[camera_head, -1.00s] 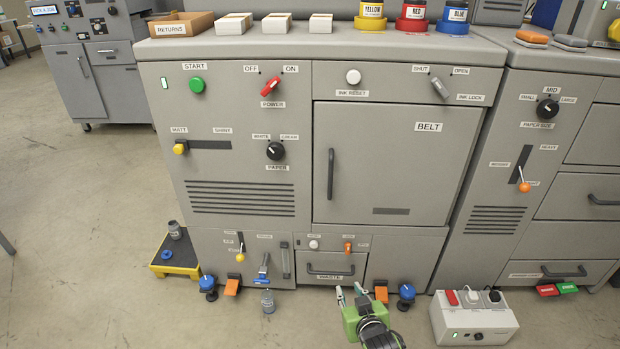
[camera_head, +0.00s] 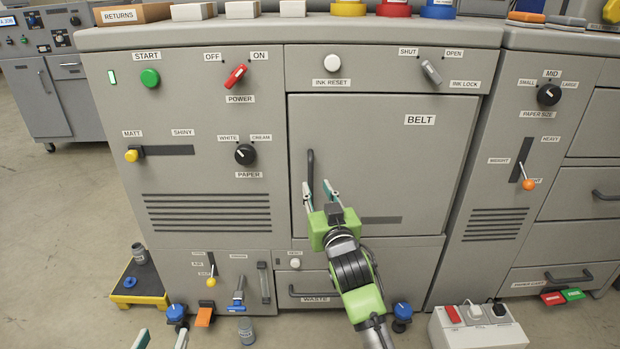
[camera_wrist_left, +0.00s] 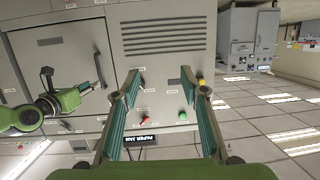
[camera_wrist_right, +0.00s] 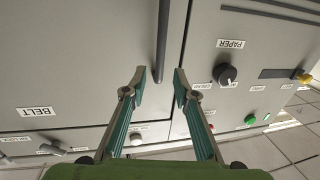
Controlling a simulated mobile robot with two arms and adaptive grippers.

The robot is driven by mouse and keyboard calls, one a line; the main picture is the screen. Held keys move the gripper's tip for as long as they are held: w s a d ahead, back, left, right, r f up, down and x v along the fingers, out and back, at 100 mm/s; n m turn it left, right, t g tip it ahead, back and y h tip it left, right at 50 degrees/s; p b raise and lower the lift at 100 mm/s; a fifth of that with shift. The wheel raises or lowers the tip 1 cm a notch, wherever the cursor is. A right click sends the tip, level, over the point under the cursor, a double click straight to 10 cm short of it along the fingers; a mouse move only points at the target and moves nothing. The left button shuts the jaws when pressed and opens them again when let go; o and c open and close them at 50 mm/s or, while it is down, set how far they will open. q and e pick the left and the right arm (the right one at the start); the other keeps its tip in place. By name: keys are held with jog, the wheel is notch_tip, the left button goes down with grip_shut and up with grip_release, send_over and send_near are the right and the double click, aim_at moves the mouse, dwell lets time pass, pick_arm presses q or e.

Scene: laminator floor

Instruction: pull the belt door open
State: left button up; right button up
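The belt door (camera_head: 440,155) is a grey panel labelled BELT in the middle of the machine, and it is shut. Its dark vertical handle (camera_head: 311,178) is on the door's left edge. My right gripper (camera_head: 318,190) is open at the handle's lower part in the head view. In the right wrist view the handle (camera_wrist_right: 162,45) lies just ahead of the open fingertips (camera_wrist_right: 160,75), roughly in line with the gap between them. My left gripper (camera_head: 160,340) is low at the bottom edge of the head view; the left wrist view shows its fingers (camera_wrist_left: 160,85) spread and empty.
The waste drawer (camera_head: 316,299) is under the belt door. Small levers and a blue tap (camera_head: 238,296) are at lower left. A white switch box (camera_head: 480,328) stands on the floor at right. A side machine (camera_head: 540,130) adjoins on the right.

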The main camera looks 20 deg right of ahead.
aim_at(311, 175)
jog(key=w, duration=0.2)
jog(key=w+b, duration=0.1)
jog(key=w, duration=0.2)
jog(key=w+b, duration=0.1)
jog(key=w, duration=0.1)
jog(key=shift+w+d, duration=0.25)
jog(key=shift+d, duration=0.05)
pick_arm(q)
notch_tip(311, 175, up, 12)
jog(key=d+t+h, duration=0.1)
jog(key=t+h, duration=0.1)
jog(key=t, duration=0.4)
jog(key=shift+w+d+f, duration=0.2)
jog(key=shift+d, duration=0.15)
pick_arm(e)
jog(key=shift+w, duration=0.25)
grip_shut()
